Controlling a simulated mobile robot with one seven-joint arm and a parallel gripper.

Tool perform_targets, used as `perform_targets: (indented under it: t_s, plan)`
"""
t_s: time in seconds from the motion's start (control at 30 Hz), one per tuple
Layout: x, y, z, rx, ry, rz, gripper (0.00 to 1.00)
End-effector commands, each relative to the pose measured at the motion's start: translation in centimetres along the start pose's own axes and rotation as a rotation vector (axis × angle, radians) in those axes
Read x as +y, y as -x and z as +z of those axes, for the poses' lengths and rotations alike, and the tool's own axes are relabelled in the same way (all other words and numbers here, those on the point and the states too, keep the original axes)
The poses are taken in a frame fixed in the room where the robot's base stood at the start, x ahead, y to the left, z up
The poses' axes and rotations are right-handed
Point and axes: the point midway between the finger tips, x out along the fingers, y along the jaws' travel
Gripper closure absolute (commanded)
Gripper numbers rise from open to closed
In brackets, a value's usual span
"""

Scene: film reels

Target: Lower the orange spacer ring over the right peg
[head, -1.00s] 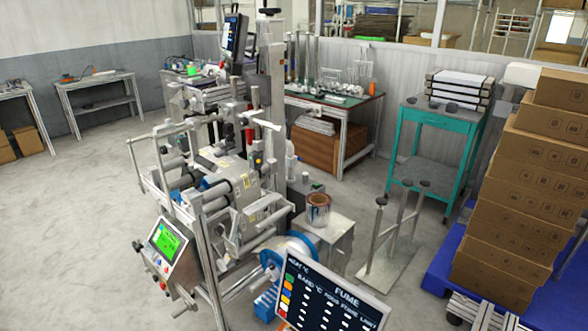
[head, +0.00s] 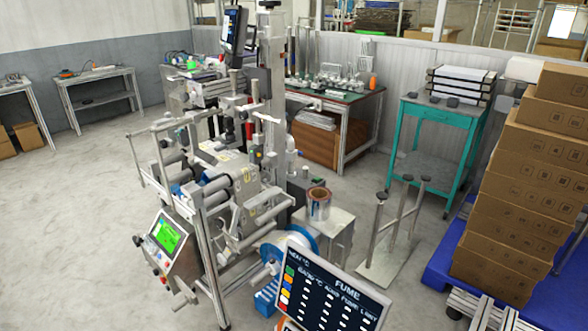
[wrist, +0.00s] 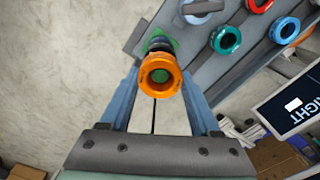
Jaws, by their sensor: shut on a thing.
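An orange spacer ring (wrist: 152,88) shows in the wrist view between the two blue-grey fingers of my gripper (wrist: 158,78), which is shut on it. A green round spot (wrist: 159,75) shows inside the ring's hole. Directly beyond the ring stands a dark, stepped post (wrist: 159,45) on a green patch. I cannot tell whether the ring is around this post or above it, nor whether this is the right peg. In the head view my gripper and the ring are not seen.
A screen (wrist: 288,105) stands at the right. The head view shows a machine, a stand with upright posts (head: 384,262) and stacked cartons (head: 520,190).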

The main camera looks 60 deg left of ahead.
Motion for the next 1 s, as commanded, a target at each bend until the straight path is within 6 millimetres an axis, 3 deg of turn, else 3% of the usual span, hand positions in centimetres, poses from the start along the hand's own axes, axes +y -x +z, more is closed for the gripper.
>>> perform_targets:
  t_s: [0.87, 0.9, 1.0]
  plan:
    - [0.0, -1.9, 0.0, 0.000, 0.000, 0.000, 0.96]
    - [0.0, -1.9, 0.0, 0.000, 0.000, 0.000, 0.35]
    - [0.0, -1.9, 0.0, 0.000, 0.000, 0.000, 0.17]
